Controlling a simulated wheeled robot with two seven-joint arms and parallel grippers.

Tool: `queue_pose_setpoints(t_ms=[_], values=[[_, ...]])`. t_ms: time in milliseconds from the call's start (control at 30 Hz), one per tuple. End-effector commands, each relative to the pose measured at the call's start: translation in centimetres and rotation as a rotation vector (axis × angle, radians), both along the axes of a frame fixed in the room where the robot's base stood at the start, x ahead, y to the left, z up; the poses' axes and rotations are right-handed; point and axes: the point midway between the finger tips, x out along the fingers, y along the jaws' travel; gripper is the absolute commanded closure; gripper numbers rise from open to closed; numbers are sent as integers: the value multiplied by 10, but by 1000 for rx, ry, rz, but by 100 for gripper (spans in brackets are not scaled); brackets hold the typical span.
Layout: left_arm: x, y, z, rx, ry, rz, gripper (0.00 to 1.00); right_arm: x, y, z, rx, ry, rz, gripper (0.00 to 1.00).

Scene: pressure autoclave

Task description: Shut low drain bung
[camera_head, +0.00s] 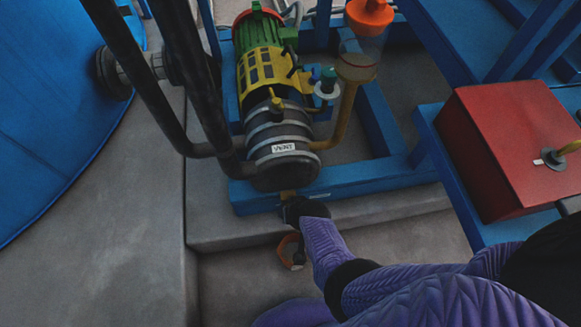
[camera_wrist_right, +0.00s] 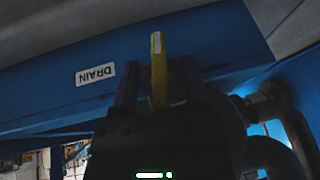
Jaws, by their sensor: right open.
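In the head view, a small bit of yellow (camera_head: 287,195) shows below the dark end of the pump. My right gripper (camera_wrist_right: 157,82) is open, with one finger on each side of the yellow handle; I cannot tell if either touches it. In the head view my right gripper (camera_head: 290,207) is dark and partly hidden by its own wrist. My left gripper is not in view.
The pump (camera_head: 275,110), with green, yellow and grey parts, stands above the blue frame (camera_head: 350,178). Black pipes (camera_head: 195,80) run down at its left. A red box (camera_head: 505,140) stands at right. An orange ring-like thing (camera_head: 286,245) is below my wrist. Grey floor at left is clear.

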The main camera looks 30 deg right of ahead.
Motion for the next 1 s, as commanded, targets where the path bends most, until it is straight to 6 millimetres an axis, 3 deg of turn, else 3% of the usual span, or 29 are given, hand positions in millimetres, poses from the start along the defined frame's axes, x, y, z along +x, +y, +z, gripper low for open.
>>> queue_pose_setpoints(t_ms=[333,600,1000], values=[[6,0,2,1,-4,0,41,1,0,-1,0,-1,0,42],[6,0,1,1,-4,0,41,1,0,-1,0,-1,0,99],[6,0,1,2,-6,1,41,1,-1,-2,21,-6,2,100]])
